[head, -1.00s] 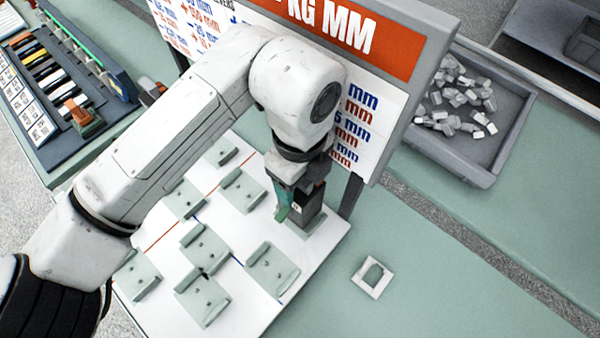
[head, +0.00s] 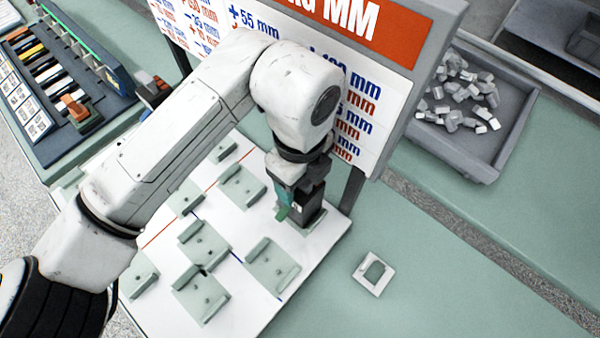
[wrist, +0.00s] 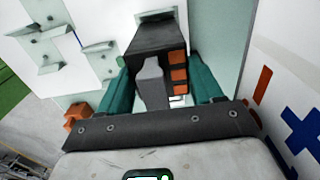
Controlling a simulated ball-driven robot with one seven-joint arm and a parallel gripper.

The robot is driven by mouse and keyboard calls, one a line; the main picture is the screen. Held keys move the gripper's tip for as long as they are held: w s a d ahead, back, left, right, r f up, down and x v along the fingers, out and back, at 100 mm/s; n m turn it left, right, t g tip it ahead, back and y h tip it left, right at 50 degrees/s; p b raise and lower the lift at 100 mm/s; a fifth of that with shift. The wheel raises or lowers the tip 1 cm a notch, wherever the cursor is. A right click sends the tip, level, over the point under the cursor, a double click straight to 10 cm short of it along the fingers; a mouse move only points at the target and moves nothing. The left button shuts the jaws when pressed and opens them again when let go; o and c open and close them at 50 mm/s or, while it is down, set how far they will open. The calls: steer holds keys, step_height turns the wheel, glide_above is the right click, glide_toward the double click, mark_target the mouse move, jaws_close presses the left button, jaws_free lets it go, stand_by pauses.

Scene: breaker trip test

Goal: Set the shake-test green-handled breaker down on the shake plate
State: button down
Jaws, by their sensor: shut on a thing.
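My gripper (head: 294,208) is shut on a dark, box-shaped breaker (head: 312,218) at the right far corner of a white plate (head: 225,310). In the wrist view the teal fingers of my gripper (wrist: 163,80) sit on both sides of the breaker (wrist: 155,38). The breaker shows a grey piece and several orange squares on its face. A small bright green part shows beside it in the head view; I cannot tell if it is the handle. The breaker's base is at or just above the pale mount there; contact is not clear.
Several pale green brackets (head: 272,266) stand on the plate. A sign board (head: 395,60) rises close behind my gripper. A small white square frame (head: 373,272) lies on the green table to the right. A grey bin (head: 480,150) holds pale pieces. A breaker rack (head: 75,75) stands at left.

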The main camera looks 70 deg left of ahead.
steer(key=shift+f, duration=0.25)
steer(key=shift+c, duration=0.5)
jaws_free()
steer(key=shift+f, duration=0.1)
step_height(320, 180, up, 11)
steer(key=shift+r+b, duration=0.1)
steer(key=shift+b, duration=0.95)
